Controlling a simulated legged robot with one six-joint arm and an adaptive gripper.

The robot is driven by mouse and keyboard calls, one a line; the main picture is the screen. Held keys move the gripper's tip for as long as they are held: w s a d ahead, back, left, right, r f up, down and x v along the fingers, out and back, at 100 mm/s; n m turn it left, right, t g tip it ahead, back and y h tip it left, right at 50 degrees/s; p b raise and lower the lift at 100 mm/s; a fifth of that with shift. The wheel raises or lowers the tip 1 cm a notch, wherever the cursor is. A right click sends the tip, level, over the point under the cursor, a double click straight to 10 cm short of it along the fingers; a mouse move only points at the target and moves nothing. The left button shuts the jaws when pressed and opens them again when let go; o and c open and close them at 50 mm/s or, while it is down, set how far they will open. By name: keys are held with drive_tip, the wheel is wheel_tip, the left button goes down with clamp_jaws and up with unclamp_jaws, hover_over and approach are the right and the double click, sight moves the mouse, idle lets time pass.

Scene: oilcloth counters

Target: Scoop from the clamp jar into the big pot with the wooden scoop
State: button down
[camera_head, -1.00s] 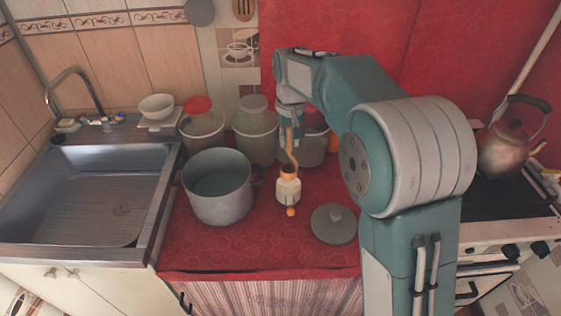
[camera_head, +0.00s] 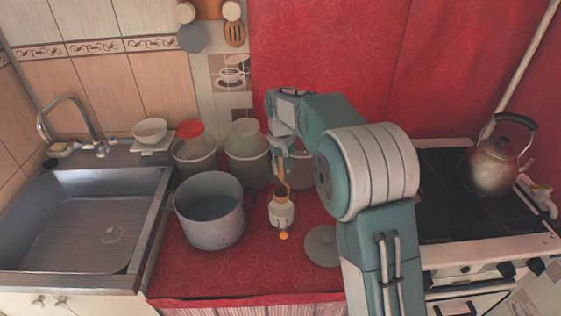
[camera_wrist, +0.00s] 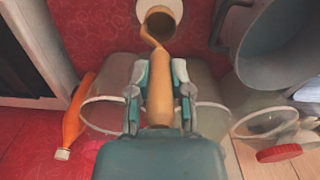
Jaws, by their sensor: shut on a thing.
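The wooden scoop (camera_wrist: 160,95) is held by its handle in my gripper (camera_wrist: 160,72), which is shut on it; the scoop also shows in the head view (camera_head: 281,183). The scoop hangs down, with its bowl at the mouth of the small pale clamp jar (camera_head: 282,214). In the wrist view, the bowl covers much of the jar's pale rim (camera_wrist: 140,8). I cannot tell how deep the bowl is or whether it holds anything. The big grey pot (camera_head: 212,232) stands open just left of the jar; it shows at upper right in the wrist view (camera_wrist: 275,48).
A grey lid (camera_head: 322,246) lies right of the jar. Large containers (camera_head: 247,155) stand behind, one with a red lid (camera_head: 190,129). An orange bottle (camera_wrist: 76,115) shows in the wrist view. The sink (camera_head: 85,225) is left; the stove with a kettle (camera_head: 490,165) is right.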

sight(281, 189)
drive_tip(key=shift+f, duration=4.35)
drive_tip(key=shift+r, duration=6)
